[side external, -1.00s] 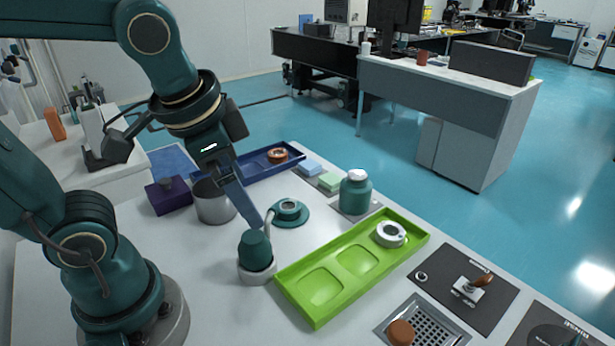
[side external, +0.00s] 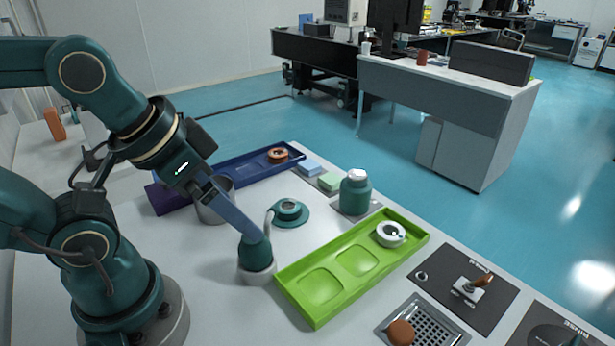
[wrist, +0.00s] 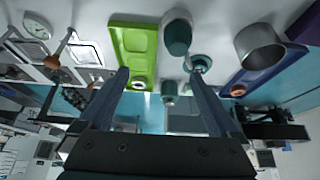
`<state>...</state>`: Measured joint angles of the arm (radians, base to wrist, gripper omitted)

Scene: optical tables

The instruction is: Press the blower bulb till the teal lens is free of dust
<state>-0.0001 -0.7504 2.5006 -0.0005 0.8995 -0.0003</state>
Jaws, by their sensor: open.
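The teal blower bulb (side external: 254,257) sits upright in a pale round base, with a thin pale tube rising beside it. The teal lens (side external: 289,207) lies in a round teal holder just behind the tube; dust on it is too small to tell. My gripper (side external: 257,237) is tilted, its blue fingertips at the top of the bulb and overlapping it; contact cannot be told. In the wrist view my gripper (wrist: 158,72) is open with empty space between its fingers. The bulb (wrist: 178,36) shows beyond the fingertips, nearer the right finger, with the lens holder (wrist: 201,62) beside it.
A green tray (side external: 316,317) with a white ring (side external: 390,233) lies right of the bulb. A metal cup (side external: 211,211) and a blue tray (side external: 237,166) with an orange ring (side external: 277,155) stand behind. A teal bottle (side external: 355,194) stands behind the green tray.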

